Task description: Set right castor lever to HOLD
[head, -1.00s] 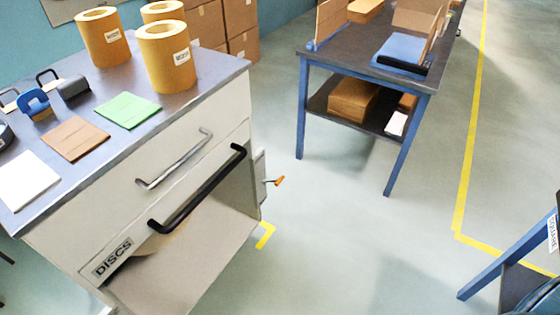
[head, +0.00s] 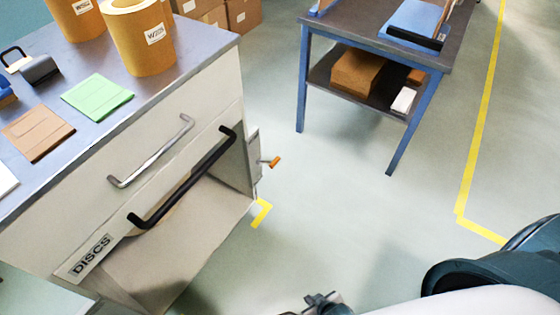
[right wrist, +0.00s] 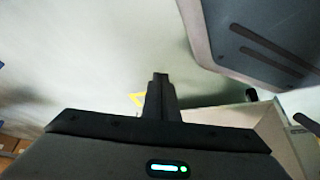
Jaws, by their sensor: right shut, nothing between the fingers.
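The castor lever, with an orange tip (head: 273,162), sticks out from a grey plate (head: 254,160) on the right side of the white cabinet (head: 170,150). Its setting marks are too small to read. My right gripper (head: 325,302) is at the bottom edge of the head view, below and right of the lever and apart from it. In the right wrist view its fingers (right wrist: 160,82) are together and empty. The lever cannot be made out in that view. My left gripper is not in view.
The cabinet has a black handle (head: 185,180) and a DISCS label (head: 90,256). A blue-legged table (head: 375,50) stands behind right. Floor between is clear, with yellow tape (head: 261,213).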

